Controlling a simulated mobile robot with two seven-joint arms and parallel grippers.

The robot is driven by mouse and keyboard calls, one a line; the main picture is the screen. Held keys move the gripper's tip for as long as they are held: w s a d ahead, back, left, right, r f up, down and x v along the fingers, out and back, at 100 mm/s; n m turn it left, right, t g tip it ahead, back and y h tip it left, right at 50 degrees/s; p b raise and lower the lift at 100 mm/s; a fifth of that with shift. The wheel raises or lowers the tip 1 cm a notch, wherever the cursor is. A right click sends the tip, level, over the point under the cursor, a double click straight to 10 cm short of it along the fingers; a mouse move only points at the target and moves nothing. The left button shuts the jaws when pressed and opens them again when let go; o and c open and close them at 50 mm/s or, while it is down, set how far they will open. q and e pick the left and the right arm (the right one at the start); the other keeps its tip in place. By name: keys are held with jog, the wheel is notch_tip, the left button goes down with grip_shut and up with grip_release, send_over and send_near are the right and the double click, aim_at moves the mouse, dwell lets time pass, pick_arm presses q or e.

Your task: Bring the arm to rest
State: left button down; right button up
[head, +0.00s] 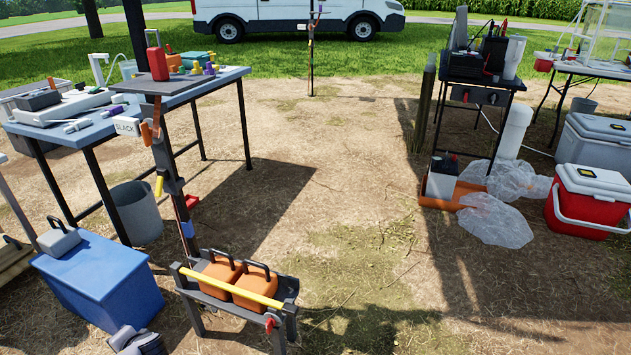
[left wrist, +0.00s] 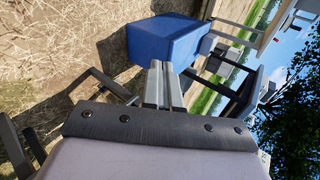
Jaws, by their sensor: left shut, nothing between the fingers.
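My left gripper (left wrist: 160,66) shows in the left wrist view with its two grey fingers together and nothing between them. It also shows at the bottom left edge of the head view (head: 123,338), low in front of the blue box (head: 100,283). In the left wrist view the blue box (left wrist: 160,43) lies beyond the fingertips, with the fingertips overlapping its lower edge in the picture. I cannot tell the exact gap. The rest of my left arm is mostly out of frame. My right gripper is in neither view.
A low stand with a yellow bar (head: 230,287) and orange containers (head: 255,287) is right of the blue box. A cluttered table (head: 100,128) and grey bucket (head: 137,212) stand behind. A red cooler (head: 577,205) is far right. The middle ground is open.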

pick_arm(q)
jog(key=s+a+r+y, duration=0.1)
jog(key=s+a+r, duration=0.15)
jog(key=a, duration=0.65)
jog(key=s+d+f+m+h, duration=0.1)
jog(key=s+d+f+h, duration=0.2)
jog(key=d+f, duration=0.45)
jog(key=s+d+r+t+h, duration=0.2)
jog(key=s+d+h, duration=0.25)
jog(key=d, duration=0.35)
jog(key=s+d+r+t+h, duration=0.1)
jog(key=s+d+r+h, duration=0.2)
jog(key=s+d, duration=0.4)
jog(key=s+d+r+n+t+h, duration=0.1)
jog(key=d+r+n, duration=0.15)
jog(key=d, duration=0.35)
jog(key=d+r+n+t+h, duration=0.1)
jog(key=d+r+t+h, duration=0.1)
jog(key=d+r, duration=0.3)
notch_tip(320, 180, up, 15)
jog(key=p, duration=1.8)
jog(key=shift+s+d+r+y, duration=0.15)
jog(key=shift+s+d+y, duration=0.2)
jog(key=shift+s, duration=0.1)
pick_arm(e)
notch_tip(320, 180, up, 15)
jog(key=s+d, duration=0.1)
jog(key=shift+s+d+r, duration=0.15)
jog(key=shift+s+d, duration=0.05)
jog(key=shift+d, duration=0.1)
